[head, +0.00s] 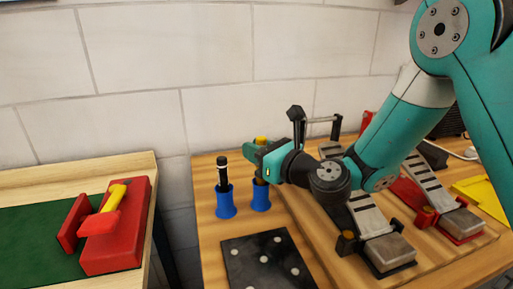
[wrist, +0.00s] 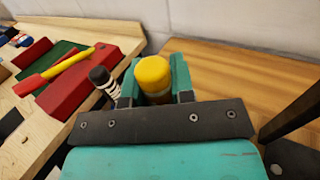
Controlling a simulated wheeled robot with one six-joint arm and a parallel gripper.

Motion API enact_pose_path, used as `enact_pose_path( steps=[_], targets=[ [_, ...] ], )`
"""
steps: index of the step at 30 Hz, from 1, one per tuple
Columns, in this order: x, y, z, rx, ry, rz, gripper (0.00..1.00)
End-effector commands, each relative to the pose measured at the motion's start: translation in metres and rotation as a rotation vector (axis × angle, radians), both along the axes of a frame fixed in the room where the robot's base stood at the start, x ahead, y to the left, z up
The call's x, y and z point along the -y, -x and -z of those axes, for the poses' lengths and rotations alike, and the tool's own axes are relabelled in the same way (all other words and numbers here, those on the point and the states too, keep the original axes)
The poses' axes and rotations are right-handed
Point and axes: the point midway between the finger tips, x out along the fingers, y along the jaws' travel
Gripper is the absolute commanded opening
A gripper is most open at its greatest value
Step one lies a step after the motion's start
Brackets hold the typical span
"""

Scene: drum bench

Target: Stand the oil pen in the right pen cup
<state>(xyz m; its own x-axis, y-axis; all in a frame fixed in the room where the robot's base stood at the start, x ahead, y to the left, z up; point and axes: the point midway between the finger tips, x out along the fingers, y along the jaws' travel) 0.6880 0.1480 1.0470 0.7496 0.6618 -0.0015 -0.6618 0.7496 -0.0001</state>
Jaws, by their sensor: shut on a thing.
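The yellow-topped pen, which I take as the oil pen (head: 261,140), is between the teal fingers of my gripper (head: 259,154). Its yellow top (wrist: 153,73) shows between the fingertips (wrist: 157,88) in the wrist view. My gripper is shut on it, directly above the right pen cup (head: 261,198), a blue flared cup on the wooden bench. The pen looks upright and its lower end appears to be at or inside the cup's mouth; how deep it sits is hidden. The left pen cup (head: 226,204) holds a black pen with white bands (head: 222,172), also in the wrist view (wrist: 104,81).
A dark pad with white dots (head: 265,262) lies in front of the cups. Metal drum pedals (head: 372,235) stand to the right, under my arm. A red block with a yellow-handled tool (head: 112,228) sits on the separate left bench. A tiled wall is behind.

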Motion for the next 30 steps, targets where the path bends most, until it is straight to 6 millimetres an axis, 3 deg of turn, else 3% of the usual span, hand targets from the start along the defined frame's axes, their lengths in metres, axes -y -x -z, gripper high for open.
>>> enact_pose_path(
  steps=[13,14,17,30],
  targets=[
    [0.0001,-0.0001,0.0074,0.0,-0.001,0.0,0.12],
    [0.0001,-0.0001,0.0074,0.001,-0.001,0.0,0.3],
    [0.0001,-0.0001,0.0074,0.001,-0.001,0.0,0.53],
    [0.0088,0.0086,0.0116,0.001,0.001,0.001,0.53]
  ],
)
